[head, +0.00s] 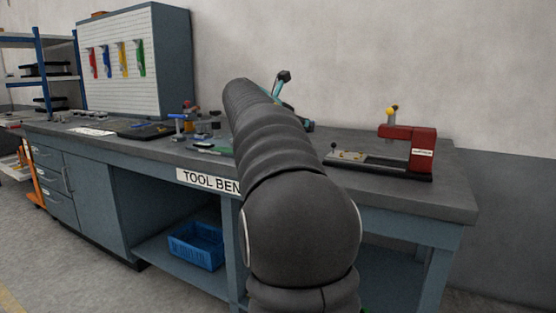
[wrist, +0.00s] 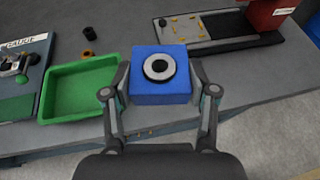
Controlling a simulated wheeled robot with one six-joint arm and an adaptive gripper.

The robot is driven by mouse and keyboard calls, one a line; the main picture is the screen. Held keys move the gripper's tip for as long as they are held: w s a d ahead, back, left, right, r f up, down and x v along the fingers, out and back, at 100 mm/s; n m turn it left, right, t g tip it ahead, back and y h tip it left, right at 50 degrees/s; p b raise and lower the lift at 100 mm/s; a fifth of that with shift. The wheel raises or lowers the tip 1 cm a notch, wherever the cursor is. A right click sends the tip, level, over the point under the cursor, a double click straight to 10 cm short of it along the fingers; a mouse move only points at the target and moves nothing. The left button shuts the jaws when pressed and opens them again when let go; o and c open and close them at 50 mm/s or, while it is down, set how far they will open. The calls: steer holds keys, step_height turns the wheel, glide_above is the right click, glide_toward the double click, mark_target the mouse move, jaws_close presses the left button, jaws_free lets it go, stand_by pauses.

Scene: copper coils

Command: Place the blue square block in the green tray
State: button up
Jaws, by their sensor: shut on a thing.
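The blue square block (wrist: 160,97) is between the two fingers of my gripper (wrist: 160,92) in the wrist view. In the head view my arm hides the gripper and the block, and a green edge that may be the tray shows left of the arm.
A red machine (head: 408,150) on a dark base stands right on the bench (head: 440,195). A gauge board (wrist: 22,70) lies left of the tray. Two small rings, one black (wrist: 86,33) and one brown (wrist: 89,55), lie behind the tray. A blue crate (head: 197,246) sits on the lower shelf.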

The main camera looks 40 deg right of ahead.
steer(key=w+a+n+t, duration=0.2)
steer(key=w+a, duration=0.2)
steer(key=w, duration=0.2)
steer(key=shift+t+y, duration=0.3)
steer(key=shift+y, duration=0.1)
steer(key=w+d+f, duration=0.1)
steer(key=w+f, duration=0.1)
steer(key=w, duration=0.1)
steer(key=w+d+f, duration=0.2)
steer(key=w+f, duration=0.1)
steer(key=w, duration=0.1)
steer(key=w+d+f+p, duration=0.1)
steer(key=w+d+f, duration=0.1)
steer(key=w+f, duration=0.1)
steer(key=shift+w+d, duration=0.15)
steer(key=shift+d, duration=0.1)
steer(key=shift+f+b, duration=0.7)
steer(key=shift+f, duration=1.3)
steer(key=shift+f, duration=0.1)
